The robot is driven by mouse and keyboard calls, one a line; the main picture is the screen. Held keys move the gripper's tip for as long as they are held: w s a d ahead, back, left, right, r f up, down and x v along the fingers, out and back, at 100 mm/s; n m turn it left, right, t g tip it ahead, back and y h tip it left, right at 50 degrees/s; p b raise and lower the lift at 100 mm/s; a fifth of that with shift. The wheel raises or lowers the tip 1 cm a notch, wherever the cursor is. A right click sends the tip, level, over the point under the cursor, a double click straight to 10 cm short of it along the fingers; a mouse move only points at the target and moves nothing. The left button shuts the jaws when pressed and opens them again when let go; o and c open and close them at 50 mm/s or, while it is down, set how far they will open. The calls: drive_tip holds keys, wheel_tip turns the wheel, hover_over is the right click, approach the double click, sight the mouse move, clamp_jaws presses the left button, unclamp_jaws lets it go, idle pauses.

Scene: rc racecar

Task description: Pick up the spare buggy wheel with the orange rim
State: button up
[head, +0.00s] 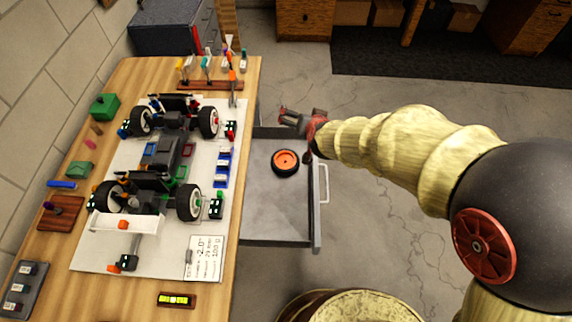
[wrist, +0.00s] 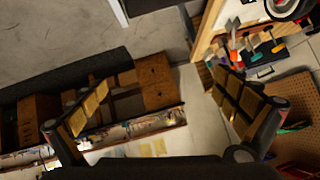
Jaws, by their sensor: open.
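The spare wheel (head: 286,162), a black tyre with an orange rim, lies flat in an open grey drawer (head: 270,220) beside the workbench in the head view. My gripper (head: 302,122) is just above and right of the wheel in the picture, near the drawer's far right corner, and does not touch the wheel. In the wrist view my gripper (wrist: 158,82) has its two fingers spread wide with nothing between them. The wheel is not visible in the wrist view.
The wooden bench (head: 245,100) left of the drawer holds a buggy (head: 165,155) on a white board (head: 85,255), with tools around it. The drawer has a handle (head: 323,183) on its right side. Apart from the wheel, the drawer's visible floor looks clear.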

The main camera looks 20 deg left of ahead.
drive_tip(key=a+f, duration=0.4)
drive_tip(key=f, duration=0.4)
drive_tip(key=t+h+b, duration=0.2)
drive_tip(key=t+b, duration=0.2)
approach(286, 160)
drive_tip(key=shift+w+a+f, duration=0.15)
drive_tip(key=shift+w+f, duration=0.2)
drive_tip(key=shift+w, duration=0.05)
drive_tip(key=shift+x, duration=1.1)
drive_tip(key=shift+b+x, duration=1.8)
drive_tip(key=shift+x, duration=1)
drive_tip(key=shift+r, duration=0.2)
drive_tip(key=shift+c, duration=0.7)
drive_tip(key=c, duration=1)
